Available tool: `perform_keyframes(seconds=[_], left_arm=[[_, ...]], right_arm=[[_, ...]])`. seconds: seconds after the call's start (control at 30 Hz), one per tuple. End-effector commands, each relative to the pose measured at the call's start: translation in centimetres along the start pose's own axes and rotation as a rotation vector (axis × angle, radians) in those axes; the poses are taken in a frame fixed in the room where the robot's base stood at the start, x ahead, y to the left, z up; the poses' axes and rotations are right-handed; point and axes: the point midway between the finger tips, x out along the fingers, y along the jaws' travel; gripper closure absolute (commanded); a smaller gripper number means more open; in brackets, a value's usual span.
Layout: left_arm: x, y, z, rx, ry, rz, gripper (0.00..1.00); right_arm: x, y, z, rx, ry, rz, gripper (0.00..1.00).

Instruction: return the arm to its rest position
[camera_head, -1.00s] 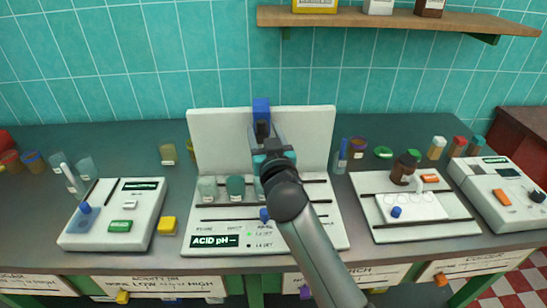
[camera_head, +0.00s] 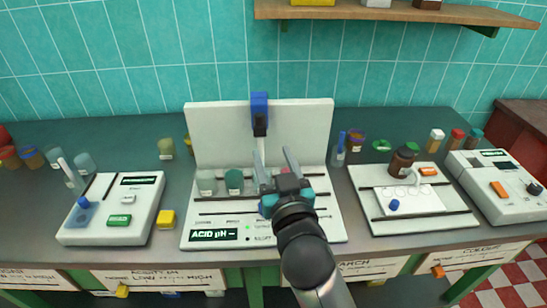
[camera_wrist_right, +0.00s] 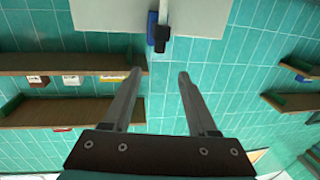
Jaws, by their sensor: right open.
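My right gripper (camera_head: 274,160) is in the middle of the head view, in front of the white acid pH station (camera_head: 188,220) and over its board. Its two fingers point up and apart, open, with nothing between them. In the right wrist view the open fingers (camera_wrist_right: 160,75) show against the teal tiled wall. A blue clip with a black part (camera_head: 260,115) is at the top of the station's upright panel, beyond the fingertips. The clip also shows in the wrist view (camera_wrist_right: 157,35). My left gripper is not in view.
A white device (camera_head: 145,210) stands on the left. A white tray (camera_head: 440,225) with a brown bottle (camera_head: 401,163) stands on the right, beside another white device (camera_head: 485,205). Small jars line the counter's back. A wooden shelf (camera_head: 400,14) hangs above. Air in front of the counter looks free.

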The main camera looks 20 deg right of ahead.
Motion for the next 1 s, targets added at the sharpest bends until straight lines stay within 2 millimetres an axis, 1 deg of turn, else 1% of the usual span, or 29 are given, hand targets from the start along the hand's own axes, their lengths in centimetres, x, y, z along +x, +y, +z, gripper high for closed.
perform_keyframes(seconds=[0.37,0.47,0.57,0.67,0.7,0.77,0.8,0.87,0.9,0.97,1.0], left_arm=[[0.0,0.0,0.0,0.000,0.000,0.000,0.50],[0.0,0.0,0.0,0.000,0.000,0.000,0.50],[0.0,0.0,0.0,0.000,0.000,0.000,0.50],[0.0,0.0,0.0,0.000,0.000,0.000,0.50],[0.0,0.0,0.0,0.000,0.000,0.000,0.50],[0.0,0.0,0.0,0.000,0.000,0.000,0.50],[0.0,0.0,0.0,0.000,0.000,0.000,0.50],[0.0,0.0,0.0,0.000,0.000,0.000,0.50],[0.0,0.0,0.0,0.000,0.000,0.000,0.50],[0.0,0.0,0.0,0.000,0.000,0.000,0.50],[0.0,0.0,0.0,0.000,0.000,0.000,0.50]], right_arm=[[0.0,0.0,0.1,0.000,-0.004,0.001,0.41],[-0.4,0.5,1.2,-0.004,-0.051,0.011,0.41],[-1.5,1.5,3.8,-0.016,-0.170,0.030,0.41],[-3.8,2.7,7.8,-0.036,-0.357,0.040,0.41],[-5.0,3.0,9.4,-0.047,-0.440,0.036,0.41],[-7.1,3.4,11.7,-0.066,-0.566,0.022,0.41],[-8.6,3.6,13.0,-0.080,-0.646,0.008,0.41],[-10.8,3.7,14.8,-0.099,-0.756,-0.018,0.41],[-12.2,3.8,15.8,-0.114,-0.826,-0.038,0.41],[-14.4,3.9,16.9,-0.133,-0.920,-0.069,0.41],[-15.7,3.9,17.6,-0.146,-0.978,-0.092,0.41]])
